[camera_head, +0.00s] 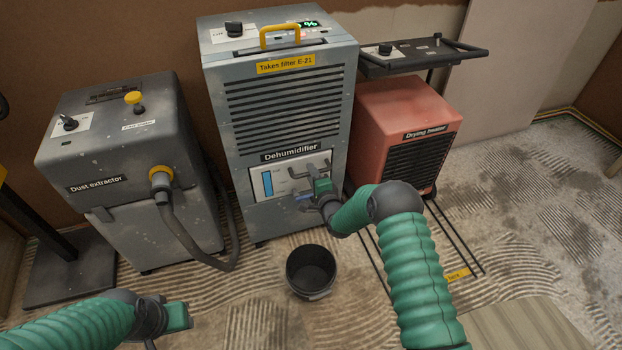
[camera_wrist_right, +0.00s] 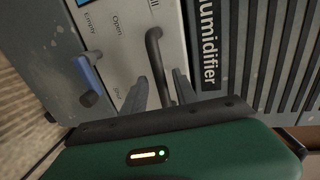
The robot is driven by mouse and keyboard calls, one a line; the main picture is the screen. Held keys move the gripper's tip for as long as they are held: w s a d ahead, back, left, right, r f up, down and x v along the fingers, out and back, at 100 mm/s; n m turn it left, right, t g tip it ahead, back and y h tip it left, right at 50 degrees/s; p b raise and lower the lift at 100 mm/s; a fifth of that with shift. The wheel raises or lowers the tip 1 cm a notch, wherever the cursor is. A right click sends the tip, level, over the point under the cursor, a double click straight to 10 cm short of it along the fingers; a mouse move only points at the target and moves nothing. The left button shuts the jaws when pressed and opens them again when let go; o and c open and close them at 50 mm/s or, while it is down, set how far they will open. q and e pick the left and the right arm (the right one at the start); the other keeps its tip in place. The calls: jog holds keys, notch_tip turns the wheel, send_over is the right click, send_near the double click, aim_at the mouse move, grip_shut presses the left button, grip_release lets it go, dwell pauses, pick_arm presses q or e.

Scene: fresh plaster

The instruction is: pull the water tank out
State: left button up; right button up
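The grey dehumidifier (camera_head: 280,130) stands in the middle of the head view. The water tank's pale front (camera_head: 280,182) sits flush in its lower part, with a blue level window (camera_head: 267,184) and a dark bar handle (camera_head: 308,168). In the right wrist view the handle (camera_wrist_right: 156,58) passes between the fingers of my right gripper (camera_wrist_right: 162,88), which look apart with gaps beside the bar. A blue-ended lever (camera_wrist_right: 88,74) is left of them, by the Open and Shut marks. My left gripper (camera_head: 178,317) is low at the left, away from the tank; its fingers are unclear.
A black bucket (camera_head: 311,270) stands on the floor before the dehumidifier. The dust extractor (camera_head: 130,160) and its hose (camera_head: 185,235) are on the left. The red drying heater (camera_head: 405,125) is on the right, beneath a dark shelf (camera_head: 425,60). Floor at far right is clear.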

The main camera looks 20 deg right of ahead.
jog(key=shift+w+f, duration=0.1)
jog(key=shift+w, duration=0.55)
grip_shut()
jog(key=shift+s+f, duration=0.15)
dwell(0.8)
